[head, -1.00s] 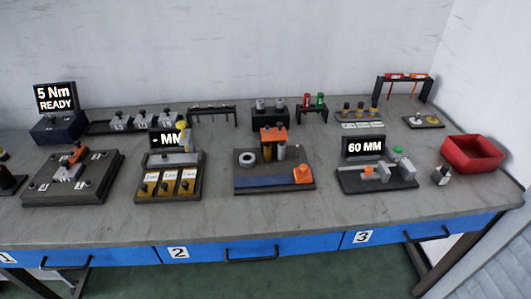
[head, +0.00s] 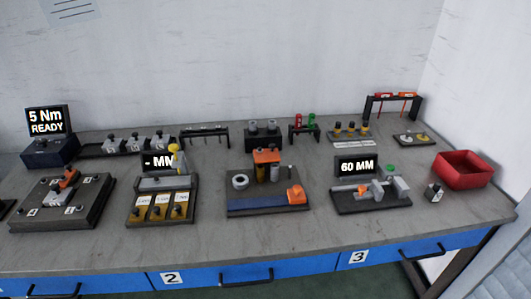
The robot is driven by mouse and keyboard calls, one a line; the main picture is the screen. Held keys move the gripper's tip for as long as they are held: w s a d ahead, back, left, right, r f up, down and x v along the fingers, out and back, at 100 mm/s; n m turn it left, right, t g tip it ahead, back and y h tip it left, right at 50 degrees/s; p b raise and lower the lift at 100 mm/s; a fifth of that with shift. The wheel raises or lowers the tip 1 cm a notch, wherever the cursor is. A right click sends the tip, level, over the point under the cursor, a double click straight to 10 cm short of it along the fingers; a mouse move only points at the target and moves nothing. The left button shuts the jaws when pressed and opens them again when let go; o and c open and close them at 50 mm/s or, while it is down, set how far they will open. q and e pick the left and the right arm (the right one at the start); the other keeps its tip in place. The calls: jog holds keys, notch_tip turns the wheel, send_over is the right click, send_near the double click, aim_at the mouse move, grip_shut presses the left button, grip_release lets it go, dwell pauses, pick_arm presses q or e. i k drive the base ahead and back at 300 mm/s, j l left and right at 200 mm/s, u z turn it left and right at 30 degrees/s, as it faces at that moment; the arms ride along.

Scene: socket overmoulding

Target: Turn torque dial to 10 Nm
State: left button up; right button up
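A dark box with a small knob on top stands at the back left of the bench; I take it for the torque unit (head: 50,153). Its display (head: 46,121) reads "5 Nm READY". The dial's markings are too small to read. Neither of my grippers shows in the head view.
The grey bench (head: 300,240) holds a dark fixture plate (head: 90,222) at the left, a "- MM" station (head: 163,185), a press-like station (head: 268,203) and a "60 MM" gauge (head: 372,203). A red bin (head: 464,171) stands at the right. Blue drawers (head: 300,264) line the front. The front strip is clear.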

aim_at(42, 142)
jog(key=u, duration=1.25)
jog(key=j, duration=0.65)
jog(key=i+j, duration=0.15)
jog(key=j, duration=1.1)
